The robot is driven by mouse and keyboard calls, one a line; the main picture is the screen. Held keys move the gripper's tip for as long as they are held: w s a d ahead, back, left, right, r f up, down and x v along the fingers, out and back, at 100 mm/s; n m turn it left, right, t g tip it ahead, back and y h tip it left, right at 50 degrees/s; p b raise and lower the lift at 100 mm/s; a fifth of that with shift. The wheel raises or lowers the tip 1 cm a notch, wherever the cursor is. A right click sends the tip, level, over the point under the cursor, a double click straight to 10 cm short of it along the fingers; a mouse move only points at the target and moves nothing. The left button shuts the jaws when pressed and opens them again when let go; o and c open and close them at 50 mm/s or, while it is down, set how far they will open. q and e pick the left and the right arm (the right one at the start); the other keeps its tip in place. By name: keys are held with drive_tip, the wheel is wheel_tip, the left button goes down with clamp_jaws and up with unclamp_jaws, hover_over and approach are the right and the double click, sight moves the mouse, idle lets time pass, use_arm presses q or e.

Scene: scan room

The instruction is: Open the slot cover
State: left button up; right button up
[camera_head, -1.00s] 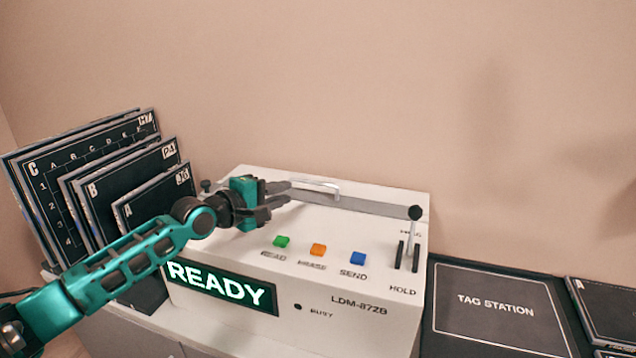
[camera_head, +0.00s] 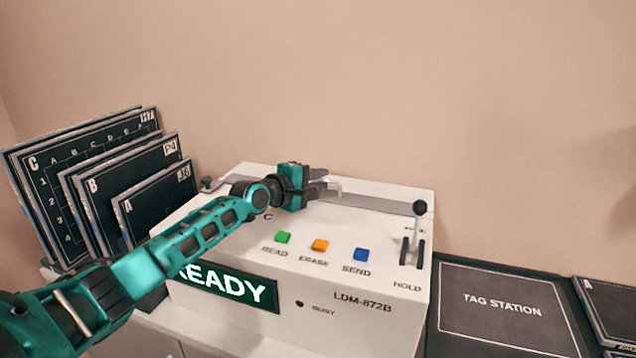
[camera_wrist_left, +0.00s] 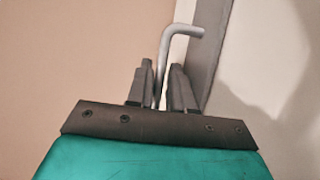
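The slot cover (camera_head: 362,202) is a grey strip along the top rear of the white machine, and it lies flat. Its pale bent handle (camera_head: 335,187) stands up from it. The handle also shows in the left wrist view (camera_wrist_left: 163,62). My left gripper (camera_head: 325,181) is at the handle, partly hiding it in the head view. In the left wrist view the two dark fingers (camera_wrist_left: 161,82) are on either side of the handle rod, with a narrow gap visible beside it. My right gripper is not in view.
The machine (camera_head: 350,320) has green, orange and blue buttons, a lever (camera_head: 419,210) at right and a READY display (camera_head: 235,288). Black labelled panels (camera_head: 155,203) stand at left. A TAG STATION mat (camera_head: 500,300) lies at right. The wall is behind.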

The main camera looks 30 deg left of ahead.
use_arm(q)
drive_tip(key=shift+w, duration=0.1)
drive_tip(key=shift+c, duration=0.2)
clamp_jaws()
